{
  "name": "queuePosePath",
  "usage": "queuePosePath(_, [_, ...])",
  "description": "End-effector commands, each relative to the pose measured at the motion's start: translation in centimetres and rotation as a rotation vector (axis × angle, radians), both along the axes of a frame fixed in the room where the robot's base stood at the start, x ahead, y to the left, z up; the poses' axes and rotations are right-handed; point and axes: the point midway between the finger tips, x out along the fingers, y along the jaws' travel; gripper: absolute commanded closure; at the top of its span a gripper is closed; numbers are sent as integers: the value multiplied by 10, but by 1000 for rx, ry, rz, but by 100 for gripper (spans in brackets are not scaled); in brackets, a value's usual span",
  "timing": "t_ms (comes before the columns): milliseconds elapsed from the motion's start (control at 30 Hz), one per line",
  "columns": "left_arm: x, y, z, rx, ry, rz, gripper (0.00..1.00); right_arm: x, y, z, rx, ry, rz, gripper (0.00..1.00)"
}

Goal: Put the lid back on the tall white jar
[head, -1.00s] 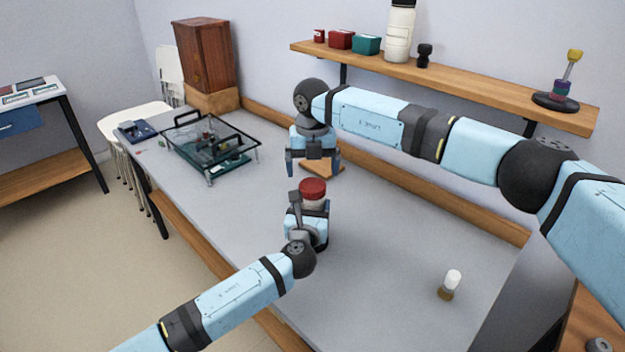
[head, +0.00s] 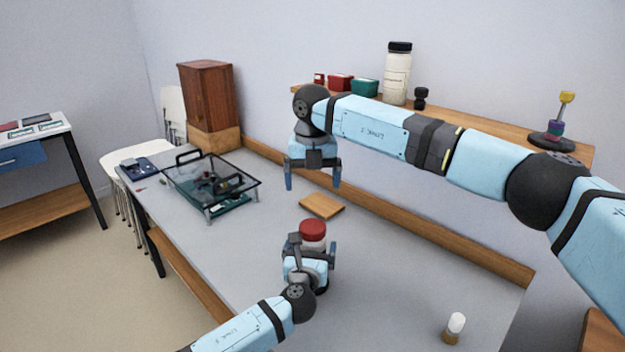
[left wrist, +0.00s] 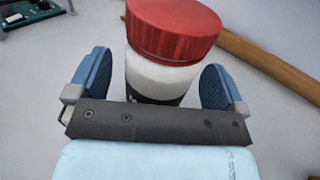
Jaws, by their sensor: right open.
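A white jar with a red lid (head: 313,230) stands on the grey table, and the lid looks seated on it. In the left wrist view the white jar body (left wrist: 158,78) is between the fingers of my left gripper (left wrist: 157,80); a gap shows beside the left finger, so the gripper looks open around it. The jar's lower part is hidden. A tall whitish jar (head: 396,84) with a black lid (head: 400,46) stands on the wall shelf. My right gripper (head: 312,180) is open, empty and pointing down, above the far part of the table.
A wooden board (head: 321,205) lies behind the red-lidded jar. A black-framed rack (head: 210,185) stands at the table's far left. A small white-capped bottle (head: 455,325) stands at the front right. The shelf (head: 480,122) holds boxes and a stacked toy. The table's middle right is clear.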

Motion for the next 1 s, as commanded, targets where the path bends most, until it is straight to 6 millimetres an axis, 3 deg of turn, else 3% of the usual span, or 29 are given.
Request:
queuePosePath(200, [-1, 0, 0, -1, 0, 0, 3, 0, 0, 0, 0, 0, 0, 6])
queuePosePath(333, [-13, 2, 0, -1, 2, 0, 3, 0, 0, 3, 0, 0, 0, 6])
queuePosePath(800, [-111, 19, 1, -2, 1, -1, 3, 0, 0, 16, 0, 0, 0, 6])
queuePosePath(1000, [-132, 22, 0, 0, 1, 0, 3, 0, 0, 17, 0, 0, 0, 6])
